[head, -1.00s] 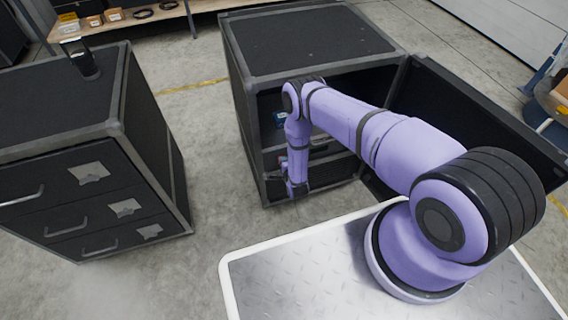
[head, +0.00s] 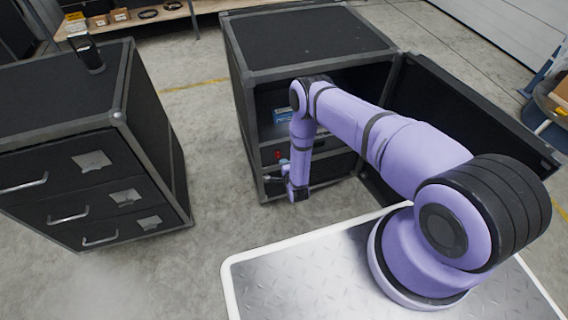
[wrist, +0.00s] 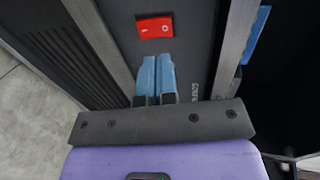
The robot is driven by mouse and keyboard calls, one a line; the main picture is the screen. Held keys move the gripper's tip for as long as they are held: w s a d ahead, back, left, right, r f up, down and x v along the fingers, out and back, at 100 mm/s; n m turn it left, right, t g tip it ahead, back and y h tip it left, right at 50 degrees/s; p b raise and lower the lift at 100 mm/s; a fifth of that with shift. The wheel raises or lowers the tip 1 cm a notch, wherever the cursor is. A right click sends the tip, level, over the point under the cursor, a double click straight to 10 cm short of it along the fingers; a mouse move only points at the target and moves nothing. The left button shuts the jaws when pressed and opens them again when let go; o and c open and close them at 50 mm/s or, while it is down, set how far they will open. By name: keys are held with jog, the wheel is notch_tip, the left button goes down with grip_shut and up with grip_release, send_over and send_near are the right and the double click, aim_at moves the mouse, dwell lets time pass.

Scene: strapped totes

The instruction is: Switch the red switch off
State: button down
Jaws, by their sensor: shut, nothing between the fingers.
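The red switch (wrist: 155,27) is a red rocker with white marks, set in a dark panel (wrist: 190,60) between two grey rails in the wrist view. In the head view a small red spot (head: 277,154) shows on the front of the middle cabinet, just left of my arm. My gripper (wrist: 156,60) is shut and empty, its two blue fingers side by side. In the wrist view the fingertips lie just below the switch in the picture, with a strip of panel showing between them. Whether the tips touch the panel cannot be told.
The middle cabinet (head: 310,40) has its door (head: 470,110) swung open to the right. A blue box (head: 283,116) lies inside its upper space. A cabinet with several drawers (head: 85,180) stands at the left, with a black device (head: 88,55) on top. Bare floor lies between the cabinets.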

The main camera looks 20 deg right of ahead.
jog(key=r+v, duration=0.1)
jog(key=v, duration=0.7)
jog(key=shift+r, duration=0.2)
dwell(0.3)
